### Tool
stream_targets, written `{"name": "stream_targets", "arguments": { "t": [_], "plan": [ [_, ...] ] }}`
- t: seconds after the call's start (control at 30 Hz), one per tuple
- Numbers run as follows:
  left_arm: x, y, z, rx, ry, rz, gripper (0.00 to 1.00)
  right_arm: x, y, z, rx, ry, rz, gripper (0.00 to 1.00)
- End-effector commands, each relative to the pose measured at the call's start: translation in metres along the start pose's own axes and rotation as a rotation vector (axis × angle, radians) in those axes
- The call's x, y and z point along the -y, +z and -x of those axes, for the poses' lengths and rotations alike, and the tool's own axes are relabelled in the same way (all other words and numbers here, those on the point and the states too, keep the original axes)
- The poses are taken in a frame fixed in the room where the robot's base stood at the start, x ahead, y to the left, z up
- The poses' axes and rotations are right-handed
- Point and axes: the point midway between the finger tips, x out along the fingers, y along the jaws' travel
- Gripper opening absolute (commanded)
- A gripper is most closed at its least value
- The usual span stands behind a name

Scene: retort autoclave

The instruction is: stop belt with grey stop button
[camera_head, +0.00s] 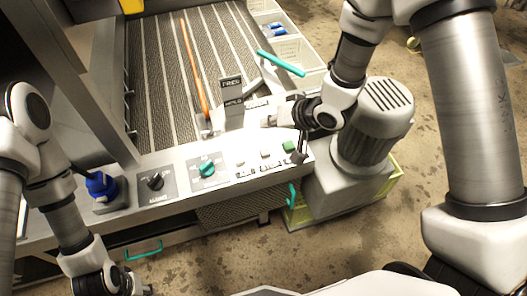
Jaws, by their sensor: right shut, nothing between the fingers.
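The control panel (222,180) runs along the front end of the belt (175,90). A green button (288,146) is at its right end, with a pale grey button (265,153) to its left. Another small pale button (240,163) is further left; the labels are too small to read, so I cannot tell which is the stop button. Contact cannot be made out. My left gripper (146,291) is at the bottom edge, mostly hidden.
A teal knob (207,168), a black knob (155,181) and a blue connector (101,184) sit further left on the panel. A grey motor (372,122) stands right of the panel. A small upright sign (232,88) stands at the belt's end.

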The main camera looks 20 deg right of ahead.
Motion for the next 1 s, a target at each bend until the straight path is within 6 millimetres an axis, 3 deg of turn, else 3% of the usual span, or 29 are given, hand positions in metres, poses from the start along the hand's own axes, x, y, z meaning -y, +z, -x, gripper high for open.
{"name": "stream_targets", "arguments": {
  "t": [0.37, 0.87, 1.0],
  "plan": [
    [0.000, 0.000, -0.008, 0.000, 0.000, 0.001, 0.40, -0.004, 0.005, -0.005, 0.002, 0.001, -0.001, 0.00],
    [0.001, 0.000, -0.080, 0.000, 0.000, 0.001, 0.40, -0.037, 0.037, -0.050, 0.001, 0.002, -0.001, 0.00],
    [0.001, 0.000, -0.084, 0.000, 0.000, 0.001, 0.40, -0.043, 0.044, -0.058, 0.003, 0.002, -0.001, 0.00]
  ]
}}
